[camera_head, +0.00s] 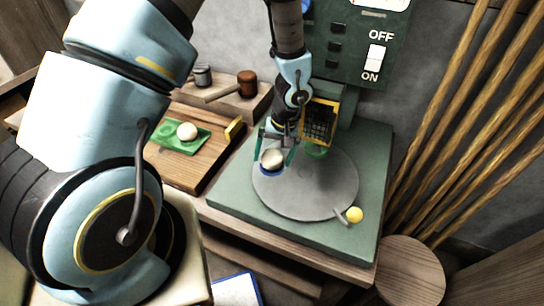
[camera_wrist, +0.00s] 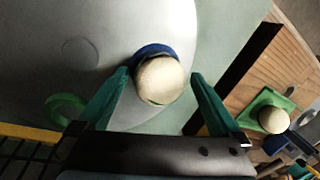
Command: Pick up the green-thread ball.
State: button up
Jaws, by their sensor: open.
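A cream ball (camera_head: 272,158) sits in a blue ring (camera_head: 262,169) on the round grey disc (camera_head: 322,196). The wrist view shows this ball (camera_wrist: 160,80) between my fingertips, with the blue ring (camera_wrist: 155,49) partly hidden behind it. My gripper (camera_head: 274,150) is open, its green fingers on either side of the ball with gaps. A second cream ball (camera_head: 187,131) rests on a green tray (camera_head: 168,144) on the wooden board; it also shows at the right of the wrist view (camera_wrist: 273,120).
An empty-looking green ring (camera_head: 317,151) lies on the disc beside my gripper, below a yellow-framed black grid (camera_head: 319,122). A yellow knob (camera_head: 355,214) stands at the disc's edge. A switch panel (camera_head: 360,45) rises behind. A mallet (camera_head: 246,83) lies at the back left.

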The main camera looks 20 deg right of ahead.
jog(key=shift+f, duration=0.1)
jog(key=c, duration=1.3)
jog(key=shift+c, duration=0.2)
